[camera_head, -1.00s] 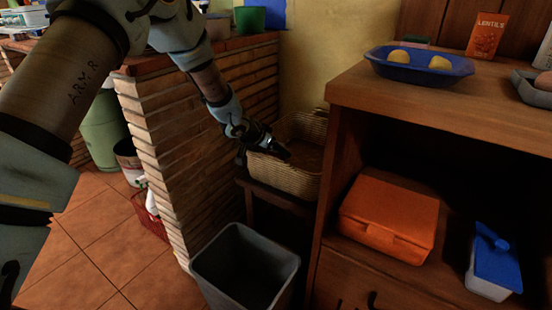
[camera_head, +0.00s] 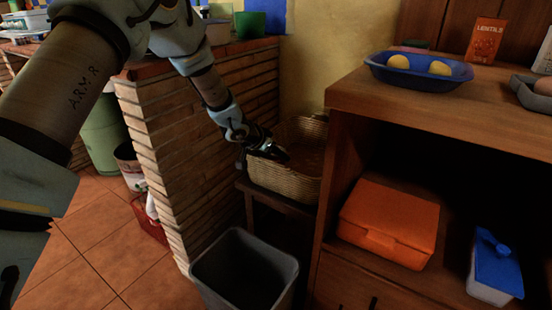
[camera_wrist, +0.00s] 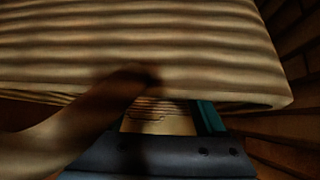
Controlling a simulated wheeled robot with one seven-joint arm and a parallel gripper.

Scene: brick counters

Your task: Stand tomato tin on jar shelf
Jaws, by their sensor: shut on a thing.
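No tomato tin shows in either view, and I see no jar shelf that I can name for sure. My gripper (camera_head: 279,153) reaches down to the left rim of a woven basket (camera_head: 290,185), which stands on a dark wooden stand beside the brick counter. In the wrist view the ribbed basket wall (camera_wrist: 150,50) fills the upper part, close to the camera. A teal finger (camera_wrist: 210,117) shows below it, with a pale ribbed part of the basket between the jaws. My gripper looks shut on the basket's rim. The basket's inside is mostly hidden.
A grey bin (camera_head: 245,270) stands below the basket. The brick counter (camera_head: 195,150) is left of it. On the right, a wooden cabinet (camera_head: 450,115) bears a blue dish (camera_head: 420,75) and a lentils packet (camera_head: 485,38); its open shelf holds an orange box (camera_head: 390,218) and a blue-lidded container (camera_head: 495,265).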

